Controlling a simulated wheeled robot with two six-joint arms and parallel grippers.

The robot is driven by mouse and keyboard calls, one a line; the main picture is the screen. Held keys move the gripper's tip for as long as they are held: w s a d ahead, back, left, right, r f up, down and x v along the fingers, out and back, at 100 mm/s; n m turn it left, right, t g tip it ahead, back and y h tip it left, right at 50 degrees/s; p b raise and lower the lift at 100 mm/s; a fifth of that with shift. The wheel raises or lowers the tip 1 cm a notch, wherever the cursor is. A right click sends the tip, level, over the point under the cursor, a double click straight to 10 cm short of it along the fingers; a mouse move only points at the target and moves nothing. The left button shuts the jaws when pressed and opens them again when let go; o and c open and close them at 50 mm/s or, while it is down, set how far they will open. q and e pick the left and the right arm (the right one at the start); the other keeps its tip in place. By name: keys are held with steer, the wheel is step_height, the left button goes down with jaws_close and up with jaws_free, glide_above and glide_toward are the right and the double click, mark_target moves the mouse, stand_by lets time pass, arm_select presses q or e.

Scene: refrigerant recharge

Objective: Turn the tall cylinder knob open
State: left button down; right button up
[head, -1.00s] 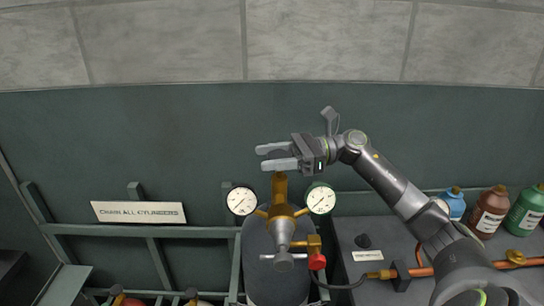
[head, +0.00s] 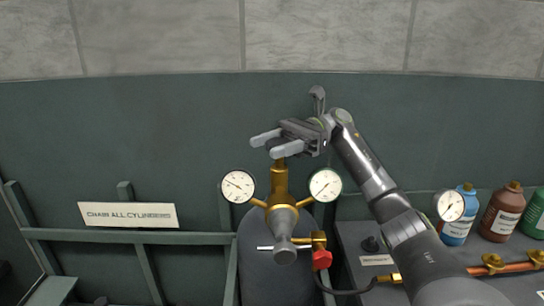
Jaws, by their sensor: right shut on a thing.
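The tall grey cylinder (head: 264,283) stands at the lower middle of the head view. A brass valve (head: 279,185) rises from it between two round gauges, the left gauge (head: 238,186) and the right gauge (head: 326,184). My right gripper (head: 265,147) reaches in from the right at the top of this valve. Its two grey fingers are shut on the knob at the valve's top. The knob itself is mostly hidden by the fingers, so its turn cannot be read. My left gripper is not in view.
A red knob (head: 322,260) and hose fitting sit low beside the valve. A third gauge (head: 449,205) and several bottles, including a brown one (head: 502,214), stand at right. A rail frame with a sign (head: 128,215) is at left. The wall behind is clear.

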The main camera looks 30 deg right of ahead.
mark_target(274, 144)
steer(key=shift+n+g+b, duration=0.3)
steer(key=shift+n+g, duration=0.1)
steer(key=shift+g, duration=0.2)
steer(key=shift+s, duration=0.1)
steer(key=o, duration=1)
step_height(274, 144, up, 10)
steer(key=shift+r+b, duration=0.1)
steer(key=shift+b, duration=0.5)
